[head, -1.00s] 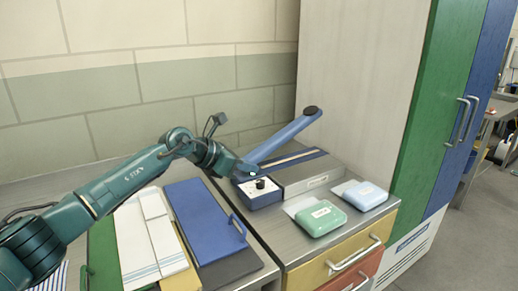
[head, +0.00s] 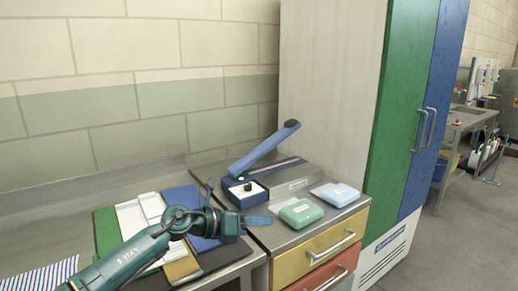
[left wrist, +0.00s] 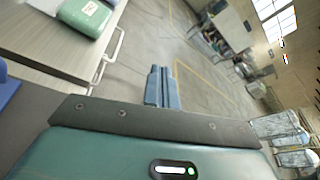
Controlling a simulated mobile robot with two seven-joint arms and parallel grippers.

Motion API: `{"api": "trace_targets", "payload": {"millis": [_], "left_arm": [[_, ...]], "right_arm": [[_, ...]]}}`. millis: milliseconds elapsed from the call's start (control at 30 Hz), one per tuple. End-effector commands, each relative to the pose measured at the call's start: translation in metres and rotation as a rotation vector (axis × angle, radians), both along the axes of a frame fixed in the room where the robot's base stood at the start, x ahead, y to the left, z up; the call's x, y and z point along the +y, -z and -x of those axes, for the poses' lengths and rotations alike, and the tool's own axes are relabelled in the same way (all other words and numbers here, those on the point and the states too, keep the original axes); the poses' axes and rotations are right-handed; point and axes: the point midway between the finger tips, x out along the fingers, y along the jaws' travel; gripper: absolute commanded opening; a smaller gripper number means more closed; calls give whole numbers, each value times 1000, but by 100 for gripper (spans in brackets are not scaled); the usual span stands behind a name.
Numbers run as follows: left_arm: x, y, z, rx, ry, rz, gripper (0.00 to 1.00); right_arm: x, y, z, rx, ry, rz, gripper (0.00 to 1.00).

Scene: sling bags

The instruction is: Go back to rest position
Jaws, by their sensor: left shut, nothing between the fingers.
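My left gripper (head: 258,221) is shut and empty in the head view. Its blue fingers point right, over the gap-side edge of the counter and in front of the sealing machine. In the left wrist view its fingers (left wrist: 160,86) are together with only the floor behind them. My left arm covers part of the folders on the counter. My right gripper is in neither view.
A tall green and blue cabinet (head: 400,120) stands right. Open floor (head: 450,250) lies beyond.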

Motion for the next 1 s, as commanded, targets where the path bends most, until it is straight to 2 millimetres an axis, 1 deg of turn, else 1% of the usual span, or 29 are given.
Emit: {"api": "trace_targets", "payload": {"millis": [33, 167, 267, 333, 467, 567, 600, 667, 700, 767, 800, 867, 900, 1000], "left_arm": [[-9, 10, 14, 70, -11, 95, 0], [-22, 27, 44, 284, -81, 374, 0], [-18, 43, 65, 493, -174, 617, 0], [-10, 56, 79, 647, -254, 781, 0], [17, 91, 104, 936, -434, 1067, 0], [44, 126, 130, 1158, -595, 1269, 0], [55, 141, 142, 1243, -667, 1345, 0], [72, 164, 163, 1371, -775, 1456, 0], [83, 179, 179, 1453, -851, 1527, 0], [99, 202, 204, 1569, -965, 1623, 0], [108, 215, 222, 1637, -1039, 1682, 0], [120, 231, 247, 1727, -1138, 1757, 0], [126, 240, 262, 1777, -1200, 1799, 0], [137, 255, 293, 1870, -1316, 1876, 0]], "right_arm": [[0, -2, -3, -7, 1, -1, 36], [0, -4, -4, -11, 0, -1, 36], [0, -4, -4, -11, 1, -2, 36], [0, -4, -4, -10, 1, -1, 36], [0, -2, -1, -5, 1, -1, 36], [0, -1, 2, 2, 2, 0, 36], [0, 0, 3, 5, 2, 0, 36], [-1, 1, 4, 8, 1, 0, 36], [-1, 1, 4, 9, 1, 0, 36], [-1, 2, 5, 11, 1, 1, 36], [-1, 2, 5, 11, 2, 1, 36], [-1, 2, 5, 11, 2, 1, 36], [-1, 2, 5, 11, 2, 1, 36], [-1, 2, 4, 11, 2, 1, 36]]}}
